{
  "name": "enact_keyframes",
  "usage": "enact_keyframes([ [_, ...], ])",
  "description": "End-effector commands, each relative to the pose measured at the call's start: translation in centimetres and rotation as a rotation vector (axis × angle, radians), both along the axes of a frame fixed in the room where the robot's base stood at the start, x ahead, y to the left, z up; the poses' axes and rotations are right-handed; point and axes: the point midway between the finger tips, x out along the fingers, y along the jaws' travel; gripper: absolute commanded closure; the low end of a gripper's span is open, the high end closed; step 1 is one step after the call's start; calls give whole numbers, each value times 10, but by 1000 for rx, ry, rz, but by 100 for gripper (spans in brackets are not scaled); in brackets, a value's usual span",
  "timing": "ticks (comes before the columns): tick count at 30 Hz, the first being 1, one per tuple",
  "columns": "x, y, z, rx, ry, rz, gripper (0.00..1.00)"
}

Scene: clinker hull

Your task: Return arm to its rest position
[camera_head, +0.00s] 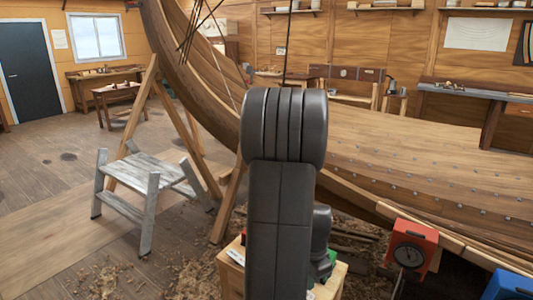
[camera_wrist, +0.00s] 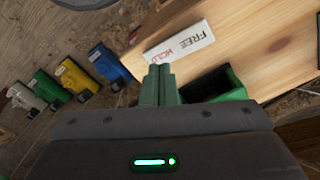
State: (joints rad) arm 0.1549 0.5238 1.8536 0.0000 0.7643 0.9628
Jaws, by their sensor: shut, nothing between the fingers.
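My gripper (camera_wrist: 158,83) shows in the wrist view with its two greenish fingers together and nothing between them. It points over a pale wooden surface (camera_wrist: 265,45). A white label reading "FREE HOLD" (camera_wrist: 180,43) lies on that surface just beyond the fingertips. In the head view my dark grey arm stands upright in the middle of the picture. The gripper itself is hidden there.
A green-edged dark container (camera_wrist: 238,92) is right of the fingers. Blue (camera_wrist: 108,64), yellow (camera_wrist: 76,77) and green (camera_wrist: 50,92) objects are at left. A red dial box (camera_head: 410,245) sits beside the wooden hull (camera_head: 430,160). A grey step stool (camera_head: 150,175) stands left.

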Motion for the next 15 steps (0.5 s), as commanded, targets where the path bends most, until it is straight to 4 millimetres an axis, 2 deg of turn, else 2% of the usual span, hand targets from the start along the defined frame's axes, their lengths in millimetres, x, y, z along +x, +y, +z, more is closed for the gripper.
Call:
enact_keyframes([
  [1, 0, 0, -12, 0, 1, 0, 100],
  [6, 0, 0, -28, 0, 0, 0, 100],
  [15, 0, 0, -29, 0, 0, 0, 100],
])
